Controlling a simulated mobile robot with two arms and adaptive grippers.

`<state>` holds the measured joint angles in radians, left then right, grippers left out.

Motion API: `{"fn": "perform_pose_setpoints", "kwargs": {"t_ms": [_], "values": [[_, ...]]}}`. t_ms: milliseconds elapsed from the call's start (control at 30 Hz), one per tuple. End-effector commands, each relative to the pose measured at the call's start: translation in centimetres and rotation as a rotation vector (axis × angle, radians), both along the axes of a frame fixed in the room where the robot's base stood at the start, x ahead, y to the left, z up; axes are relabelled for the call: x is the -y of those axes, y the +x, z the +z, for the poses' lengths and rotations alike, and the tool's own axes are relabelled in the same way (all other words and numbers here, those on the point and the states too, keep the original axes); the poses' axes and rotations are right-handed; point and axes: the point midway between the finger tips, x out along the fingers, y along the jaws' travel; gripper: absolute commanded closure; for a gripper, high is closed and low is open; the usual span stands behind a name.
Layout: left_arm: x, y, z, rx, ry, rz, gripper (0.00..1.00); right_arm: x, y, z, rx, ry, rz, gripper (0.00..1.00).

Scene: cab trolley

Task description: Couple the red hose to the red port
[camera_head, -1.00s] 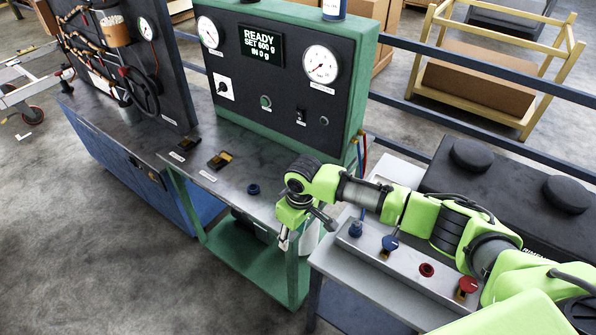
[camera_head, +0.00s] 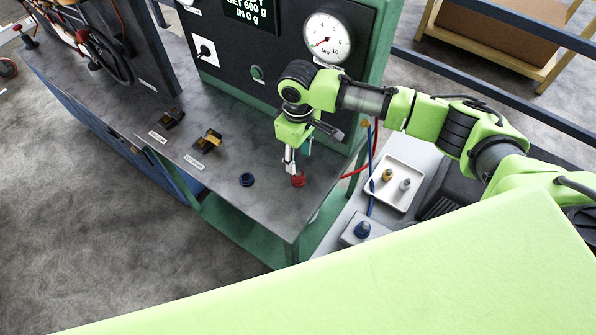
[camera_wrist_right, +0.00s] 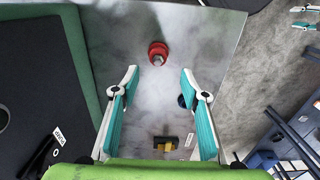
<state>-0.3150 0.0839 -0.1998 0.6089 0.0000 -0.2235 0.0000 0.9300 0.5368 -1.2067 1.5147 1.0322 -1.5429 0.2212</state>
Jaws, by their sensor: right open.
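A red round fitting (camera_head: 298,181) stands on the grey bench top, below my right gripper (camera_head: 289,168). I cannot tell whether this is the port alone or carries the hose's coupling. A red hose (camera_head: 374,150) hangs at the right side of the panel and curves towards the bench; its end is not clear. My left gripper is not in view.
A dark blue ring (camera_head: 246,180) lies left of the red fitting. Black-and-yellow parts (camera_head: 208,141) sit further left. The gauge panel (camera_head: 268,60) rises close behind my gripper. A white tray (camera_head: 398,190) and a blue plug (camera_head: 362,229) are at right.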

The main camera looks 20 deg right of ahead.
Motion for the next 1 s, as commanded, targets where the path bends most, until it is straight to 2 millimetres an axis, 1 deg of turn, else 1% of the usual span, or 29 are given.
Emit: {"fn": "perform_pose_setpoints", "kwargs": {"t_ms": [67, 167, 267, 400, 467, 567, 700, 767, 833, 1000], "values": [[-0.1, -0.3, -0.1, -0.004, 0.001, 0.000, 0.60, 0.0, 0.0, 0.0, 0.001, 0.001, 0.000, 0.59], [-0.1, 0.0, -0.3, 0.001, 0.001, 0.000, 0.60, 0.0, 0.0, -0.3, 0.001, 0.001, 0.000, 0.59], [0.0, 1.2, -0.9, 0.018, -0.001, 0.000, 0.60, 0.0, 0.0, -0.8, 0.001, 0.000, 0.000, 0.59], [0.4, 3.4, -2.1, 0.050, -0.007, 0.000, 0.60, 0.0, 0.0, -2.1, 0.001, 0.000, 0.000, 0.59], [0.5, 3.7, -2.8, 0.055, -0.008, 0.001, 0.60, 0.0, 0.1, -2.8, 0.001, 0.000, 0.000, 0.59], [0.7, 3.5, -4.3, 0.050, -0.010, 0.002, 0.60, 0.0, 0.1, -4.0, 0.002, 0.000, 0.001, 0.59], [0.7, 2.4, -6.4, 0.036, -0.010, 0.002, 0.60, 0.0, 0.1, -5.8, 0.002, 0.000, 0.001, 0.59], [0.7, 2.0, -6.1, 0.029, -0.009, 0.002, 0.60, 0.0, 0.0, -6.2, -0.001, 0.002, 0.000, 0.59], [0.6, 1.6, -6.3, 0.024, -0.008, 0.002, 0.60, 0.0, 0.0, -7.1, -0.001, 0.000, -0.002, 0.59], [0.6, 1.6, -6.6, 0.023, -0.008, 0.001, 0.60, 0.0, 0.1, -8.7, 0.000, 0.001, -0.001, 0.59]]}}
